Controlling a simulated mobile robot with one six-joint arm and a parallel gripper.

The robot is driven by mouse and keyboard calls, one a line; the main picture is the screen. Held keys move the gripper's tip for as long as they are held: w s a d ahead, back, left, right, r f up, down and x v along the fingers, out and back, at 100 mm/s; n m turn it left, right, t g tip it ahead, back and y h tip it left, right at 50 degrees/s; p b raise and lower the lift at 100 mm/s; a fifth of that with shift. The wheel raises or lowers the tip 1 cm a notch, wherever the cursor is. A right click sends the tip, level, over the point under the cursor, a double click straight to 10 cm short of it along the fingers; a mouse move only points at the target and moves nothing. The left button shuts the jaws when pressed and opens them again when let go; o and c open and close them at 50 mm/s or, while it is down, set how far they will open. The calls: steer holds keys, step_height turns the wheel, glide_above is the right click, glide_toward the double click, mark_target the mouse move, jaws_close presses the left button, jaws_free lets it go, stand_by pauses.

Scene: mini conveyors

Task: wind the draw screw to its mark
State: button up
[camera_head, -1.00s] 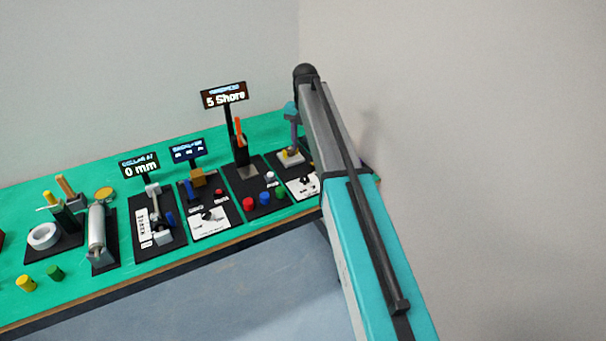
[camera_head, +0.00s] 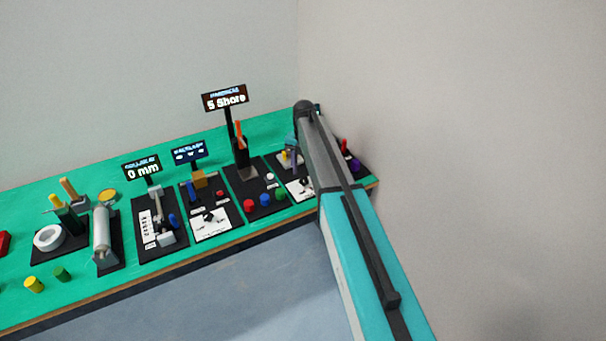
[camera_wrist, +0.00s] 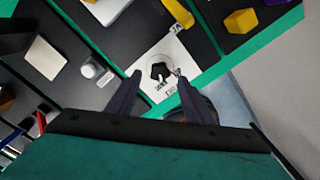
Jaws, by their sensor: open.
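In the wrist view a dark knob (camera_wrist: 160,71) sits on a white marked plate (camera_wrist: 153,93) on a black board; it may be the draw screw, but I cannot tell for sure. Its mark cannot be read. My gripper (camera_wrist: 160,77) is open and empty, one finger on each side of the knob in the picture; I cannot tell the height between them. In the head view the white plate (camera_head: 299,189) is at the right end of the bench, partly hidden by my arm, and the fingertips are not clear.
A light round knob (camera_wrist: 89,69) and yellow blocks (camera_wrist: 241,21) are near in the wrist view. The head view shows a "5 Shore" display (camera_head: 225,98), a "0 mm" display (camera_head: 142,167), red and blue buttons (camera_head: 257,202), and a wall close on the right.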

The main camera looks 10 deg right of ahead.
mark_target(304, 179)
steer(key=shift+f+p, duration=0.5)
steer(key=shift+f, duration=1.1)
steer(key=shift+c, duration=0.5)
steer(key=c, duration=1)
steer(key=shift+o, duration=0.3)
